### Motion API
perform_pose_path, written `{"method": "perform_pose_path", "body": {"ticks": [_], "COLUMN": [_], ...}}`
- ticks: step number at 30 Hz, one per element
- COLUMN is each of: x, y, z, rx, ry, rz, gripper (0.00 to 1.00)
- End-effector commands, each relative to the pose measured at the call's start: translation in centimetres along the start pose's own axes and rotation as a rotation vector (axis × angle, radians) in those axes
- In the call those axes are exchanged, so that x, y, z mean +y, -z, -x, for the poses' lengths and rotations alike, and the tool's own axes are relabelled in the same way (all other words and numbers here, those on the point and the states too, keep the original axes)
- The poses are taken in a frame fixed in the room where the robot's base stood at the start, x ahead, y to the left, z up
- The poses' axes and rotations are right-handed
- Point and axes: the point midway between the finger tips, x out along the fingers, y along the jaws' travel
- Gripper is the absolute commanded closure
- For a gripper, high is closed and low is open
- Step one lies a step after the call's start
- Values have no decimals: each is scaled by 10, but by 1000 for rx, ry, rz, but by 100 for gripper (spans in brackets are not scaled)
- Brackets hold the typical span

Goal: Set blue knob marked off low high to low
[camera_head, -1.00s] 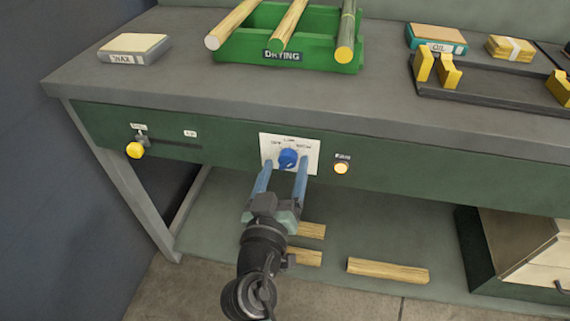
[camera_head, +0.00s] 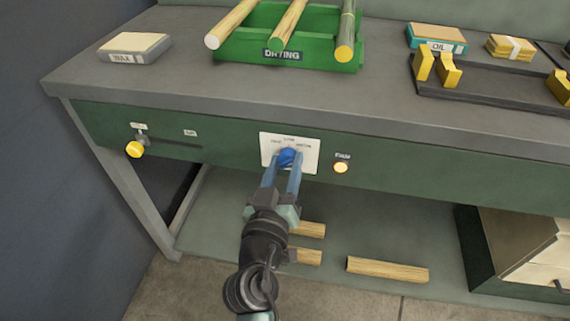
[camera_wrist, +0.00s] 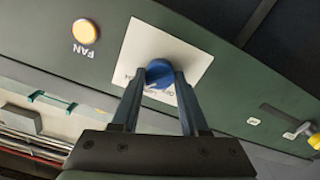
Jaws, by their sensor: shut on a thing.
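The blue knob (camera_head: 287,156) sits on a white label plate (camera_head: 309,166) on the bench's green front panel. Small printed words stand above the knob, too small to read surely in the head view. My gripper (camera_head: 283,168) reaches up to the panel from below, its two blue-grey fingers shut on the knob. In the wrist view the knob (camera_wrist: 159,72) shows between and beyond the fingertips (camera_wrist: 160,80). A pale pointer line shows on the knob there, but which word it points to cannot be told. The fingers hide part of the knob and the lettering.
A lit yellow FAN button (camera_head: 341,167) is just right of the plate. A yellow slider knob (camera_head: 135,149) is at the panel's left. The green drying rack (camera_head: 230,49) stands on the bench top. Wood pieces (camera_head: 388,270) lie on the shelf below.

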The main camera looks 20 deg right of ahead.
Motion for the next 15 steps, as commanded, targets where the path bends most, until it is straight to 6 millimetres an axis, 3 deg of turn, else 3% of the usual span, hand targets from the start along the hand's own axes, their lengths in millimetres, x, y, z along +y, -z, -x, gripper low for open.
{"method": "perform_pose_path", "body": {"ticks": [8, 15], "x": [0, -1], "y": [0, 0], "z": [0, 0], "rx": [0, -1], "ry": [0, 1], "rz": [72, 240], "gripper": [100, 100]}}
